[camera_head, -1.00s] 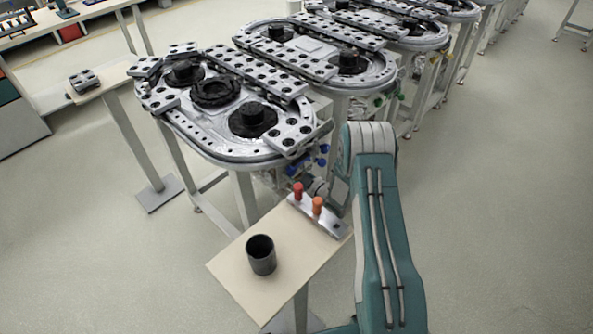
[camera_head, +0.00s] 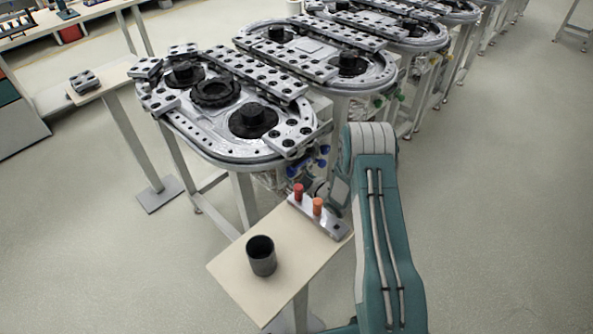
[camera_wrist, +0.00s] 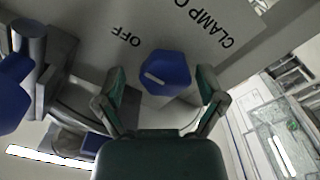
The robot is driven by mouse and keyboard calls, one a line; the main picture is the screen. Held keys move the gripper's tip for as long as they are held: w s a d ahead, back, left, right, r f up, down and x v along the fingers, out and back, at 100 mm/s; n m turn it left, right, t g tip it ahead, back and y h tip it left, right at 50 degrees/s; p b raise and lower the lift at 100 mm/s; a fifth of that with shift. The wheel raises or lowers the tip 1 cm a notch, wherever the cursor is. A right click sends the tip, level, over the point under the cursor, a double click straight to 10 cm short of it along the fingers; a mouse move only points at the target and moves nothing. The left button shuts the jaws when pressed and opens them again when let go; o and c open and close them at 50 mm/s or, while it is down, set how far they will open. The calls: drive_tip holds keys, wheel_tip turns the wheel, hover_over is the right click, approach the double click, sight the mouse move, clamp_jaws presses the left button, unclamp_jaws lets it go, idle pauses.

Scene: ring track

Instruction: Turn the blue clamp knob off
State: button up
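In the wrist view a blue clamp knob (camera_wrist: 166,72) with a short white line on its face sits between the two fingers of my gripper (camera_wrist: 160,80). The fingers are apart, one on each side of the knob. A gap shows beside the left finger; contact on the right side is unclear. The grey panel (camera_wrist: 88,18) carries the upside-down words "OFF" and "CLAMP O…", the latter cut off. In the head view, blue parts (camera_head: 293,168) show below the near ring track (camera_head: 215,152). My arm hides most of the gripper there.
Another blue part (camera_wrist: 12,88) and grey cylindrical fittings (camera_wrist: 30,40) lie left of the gripper in the wrist view. A small table (camera_head: 238,284) with a dark cup (camera_head: 262,258) and a red (camera_head: 298,192) and an orange peg (camera_head: 317,206) stands close by. Floor at right is clear.

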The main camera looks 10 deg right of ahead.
drive_tip(key=shift+s+d+f, duration=0.1)
drive_tip(key=shift+s, duration=0.1)
drive_tip(key=v, duration=1.1)
drive_tip(key=shift+s+d, duration=0.2)
drive_tip(key=shift+s, duration=0.1)
